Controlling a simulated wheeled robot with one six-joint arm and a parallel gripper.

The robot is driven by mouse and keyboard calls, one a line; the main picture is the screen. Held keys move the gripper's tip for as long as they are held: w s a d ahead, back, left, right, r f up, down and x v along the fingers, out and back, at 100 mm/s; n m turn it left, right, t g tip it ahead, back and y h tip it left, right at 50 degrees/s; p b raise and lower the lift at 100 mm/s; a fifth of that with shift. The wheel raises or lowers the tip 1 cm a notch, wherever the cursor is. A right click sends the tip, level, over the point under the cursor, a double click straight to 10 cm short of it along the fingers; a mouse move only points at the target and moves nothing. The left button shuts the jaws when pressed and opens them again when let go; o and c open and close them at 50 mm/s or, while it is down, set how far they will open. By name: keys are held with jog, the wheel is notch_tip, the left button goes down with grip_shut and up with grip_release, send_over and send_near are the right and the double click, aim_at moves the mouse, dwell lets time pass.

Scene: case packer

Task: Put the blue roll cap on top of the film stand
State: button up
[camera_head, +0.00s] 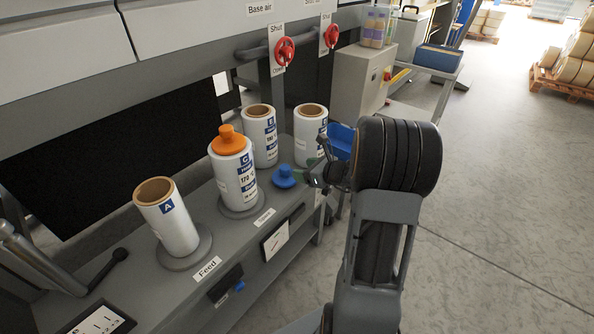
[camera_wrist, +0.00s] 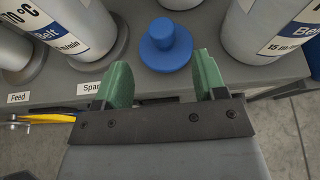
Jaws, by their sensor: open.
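The blue roll cap (camera_head: 285,177) sits knob up on the grey shelf, right of the orange-capped roll. In the wrist view, the blue cap (camera_wrist: 166,45) is straight ahead of the green finger pads, slightly beyond the tips. My gripper (camera_head: 314,173) is open and empty, just right of the cap; both pads show in the wrist view (camera_wrist: 163,78). White film rolls stand on the shelf. Roll A (camera_head: 170,226) has an open top and stands on a grey disc (camera_head: 186,254) by the Feed label. I cannot tell which support is the film stand.
An orange cap (camera_head: 230,142) tops roll C (camera_head: 234,180), near my gripper's left. Two open-topped rolls (camera_head: 259,142) (camera_head: 310,150) stand behind. Red valve wheels (camera_head: 285,51) hang above. A dark lever (camera_head: 105,270) lies left of roll A. Open floor is at right.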

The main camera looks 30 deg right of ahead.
jog(key=s+a+r+n+g+y, duration=0.1)
jog(key=s+a+r+n+g, duration=0.1)
jog(key=s+a+n+g, duration=0.45)
jog(key=s+a+r+n+g, duration=0.1)
jog(key=s+a+n, duration=0.3)
jog(key=a+n, duration=0.55)
jog(key=s+d+r+n+g+h, duration=0.1)
jog(key=s+r+n+h, duration=0.1)
jog(key=s+n+h, duration=0.4)
jog(key=s+n, duration=0.4)
jog(key=n, duration=0.5)
jog(key=shift+g+h, duration=0.35)
jog(key=shift+h, duration=0.05)
jog(key=shift+w+r, duration=0.1)
